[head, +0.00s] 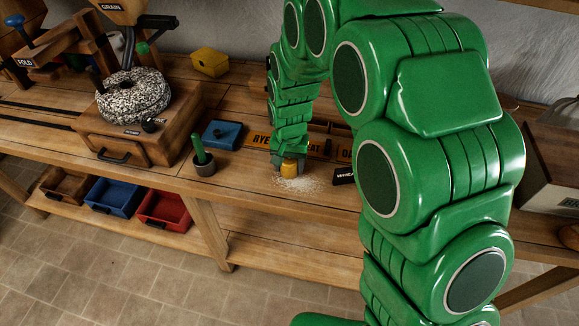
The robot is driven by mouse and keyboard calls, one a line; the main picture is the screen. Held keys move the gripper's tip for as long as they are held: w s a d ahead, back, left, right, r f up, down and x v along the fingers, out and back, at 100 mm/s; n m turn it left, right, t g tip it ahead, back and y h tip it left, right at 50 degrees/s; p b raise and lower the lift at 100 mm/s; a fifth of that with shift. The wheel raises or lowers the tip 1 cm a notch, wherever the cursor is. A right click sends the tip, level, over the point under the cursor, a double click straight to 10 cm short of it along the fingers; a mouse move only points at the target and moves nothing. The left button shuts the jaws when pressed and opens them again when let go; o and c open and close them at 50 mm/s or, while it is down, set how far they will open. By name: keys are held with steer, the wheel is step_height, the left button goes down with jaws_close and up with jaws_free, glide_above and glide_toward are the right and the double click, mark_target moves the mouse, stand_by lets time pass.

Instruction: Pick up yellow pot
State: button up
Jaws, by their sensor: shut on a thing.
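The yellow pot (290,168) is small and stands out against the wooden bench top (236,184), right of the middle of the bench. My gripper (289,160) is at the lower end of my green arm, directly over the pot. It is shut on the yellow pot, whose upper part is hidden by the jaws. A pale, floury patch lies on the wood around and below the pot. I cannot tell whether the pot touches the bench.
A dark mortar with a green pestle (203,160), a blue box (223,134) and a yellow box (210,62) stand left of my gripper. Labelled compartments (258,138) lie close behind it. A stone mill (133,95) stands further left.

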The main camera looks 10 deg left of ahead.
steer(key=shift+r, duration=0.1)
steer(key=shift+r, duration=0.6)
steer(key=s+d+r, duration=0.6)
steer(key=s+r, duration=0.5)
steer(key=s, duration=0.1)
steer(key=shift+s+d+r, duration=0.15)
steer(key=shift+d+r, duration=0.15)
